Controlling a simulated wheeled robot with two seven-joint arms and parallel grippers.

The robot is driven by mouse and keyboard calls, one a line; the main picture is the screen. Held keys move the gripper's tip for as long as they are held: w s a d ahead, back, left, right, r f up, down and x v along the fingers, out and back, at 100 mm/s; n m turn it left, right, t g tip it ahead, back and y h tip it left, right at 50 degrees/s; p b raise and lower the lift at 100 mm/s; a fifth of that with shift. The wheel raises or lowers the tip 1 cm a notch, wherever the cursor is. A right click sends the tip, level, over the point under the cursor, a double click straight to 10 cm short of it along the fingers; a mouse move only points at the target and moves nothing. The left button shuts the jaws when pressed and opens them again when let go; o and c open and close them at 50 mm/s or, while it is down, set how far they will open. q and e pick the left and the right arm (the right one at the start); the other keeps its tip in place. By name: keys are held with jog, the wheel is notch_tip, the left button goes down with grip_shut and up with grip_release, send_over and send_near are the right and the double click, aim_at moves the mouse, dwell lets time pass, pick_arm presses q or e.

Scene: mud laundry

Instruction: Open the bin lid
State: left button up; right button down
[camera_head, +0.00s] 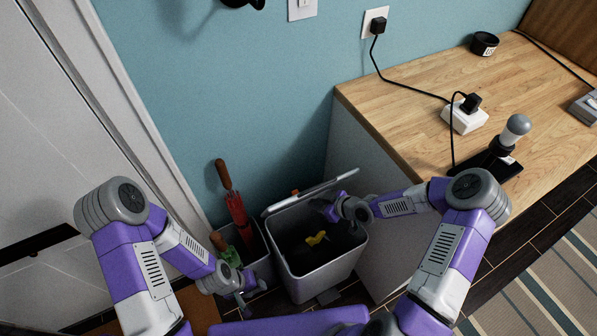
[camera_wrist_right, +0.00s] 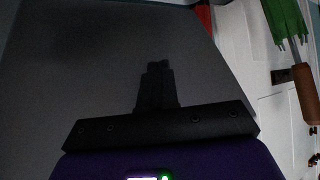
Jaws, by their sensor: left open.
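The grey bin (camera_head: 318,282) stands on the floor against the blue wall, left of the counter. Its lid (camera_head: 308,192) is raised at the back, seen nearly edge-on, and the bin's dark inside shows with a yellow item (camera_head: 316,239) in it. My right gripper (camera_head: 322,207) is over the bin opening, close to the lid's inner side. In the right wrist view its fingers (camera_wrist_right: 158,82) are together in front of a grey surface, likely the lid; contact cannot be told. My left gripper (camera_head: 246,300) is open and low, beside the bin's left side.
A grey holder (camera_head: 263,268) with a red umbrella (camera_head: 238,215) and a green umbrella (camera_head: 230,255) stands left of the bin. The wooden counter (camera_head: 400,95) is to the right, with a lamp (camera_head: 514,131) and power adapter (camera_head: 464,118). A white door (camera_head: 60,120) is at left.

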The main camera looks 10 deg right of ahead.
jog(key=shift+w+a+r, duration=0.15)
jog(key=shift+w+a, duration=0.3)
jog(key=shift+w, duration=0.8)
jog(key=shift+w+a+r, duration=0.2)
jog(key=shift+w+a, duration=0.25)
jog(key=shift+w, duration=0.8)
jog(key=shift+w+a+r, duration=0.15)
jog(key=shift+w+a, duration=0.3)
jog(key=shift+w, duration=0.8)
jog(key=shift+s+d+r+p, duration=0.25)
jog(key=shift+s+r, duration=0.05)
jog(key=shift+s, duration=0.35)
jog(key=shift+s+d+r+p, duration=0.2)
jog(key=shift+s+r+p, duration=0.1)
jog(key=shift+s, duration=0.35)
jog(key=s+d+r+p, duration=0.2)
jog(key=s, duration=0.5)
jog(key=shift+d+r, duration=0.25)
jog(key=shift+r, duration=0.1)
